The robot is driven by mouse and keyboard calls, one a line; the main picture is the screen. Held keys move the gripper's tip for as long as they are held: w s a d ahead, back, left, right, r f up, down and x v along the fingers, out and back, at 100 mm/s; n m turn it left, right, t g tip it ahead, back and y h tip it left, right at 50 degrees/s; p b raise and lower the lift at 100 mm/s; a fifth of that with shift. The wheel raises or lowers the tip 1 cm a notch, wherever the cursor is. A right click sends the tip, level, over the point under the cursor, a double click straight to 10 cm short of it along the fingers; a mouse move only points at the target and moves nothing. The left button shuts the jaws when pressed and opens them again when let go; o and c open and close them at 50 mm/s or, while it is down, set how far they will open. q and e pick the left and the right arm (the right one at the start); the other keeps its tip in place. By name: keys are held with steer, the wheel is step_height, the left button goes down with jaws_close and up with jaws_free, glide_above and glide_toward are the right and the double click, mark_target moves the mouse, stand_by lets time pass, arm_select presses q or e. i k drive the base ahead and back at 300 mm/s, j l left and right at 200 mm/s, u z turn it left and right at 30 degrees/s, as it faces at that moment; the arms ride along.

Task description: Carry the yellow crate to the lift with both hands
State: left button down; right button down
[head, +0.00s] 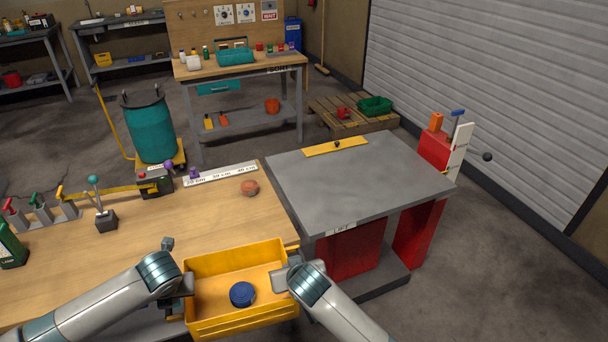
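The yellow crate (207,324) is an open-topped box at the front right of the wooden bench, with a round blue object (242,294) inside. My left gripper (185,283) is at the crate's left wall and my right gripper (281,279) at its right wall; both look closed on the walls, though the fingertips are partly hidden. The crate looks level; I cannot tell whether its bottom touches the bench. The lift (360,182) is a grey platform with a "LIFT" label, to the right of and behind the crate. A yellow strip (336,147) lies along its far edge.
The wooden bench (140,238) holds a reddish round object (250,188), a marked white ruler strip (220,174) and levers (105,219) at left. The lift's middle is clear. A red post (435,150) with a lever stands at its right. A teal drum (150,130) is behind.

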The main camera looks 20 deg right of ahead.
mark_target(370, 185)
steer(key=l, duration=1.4)
steer(key=i+l, duration=0.1)
steer(key=l, duration=1.3)
steer(key=i, duration=1)
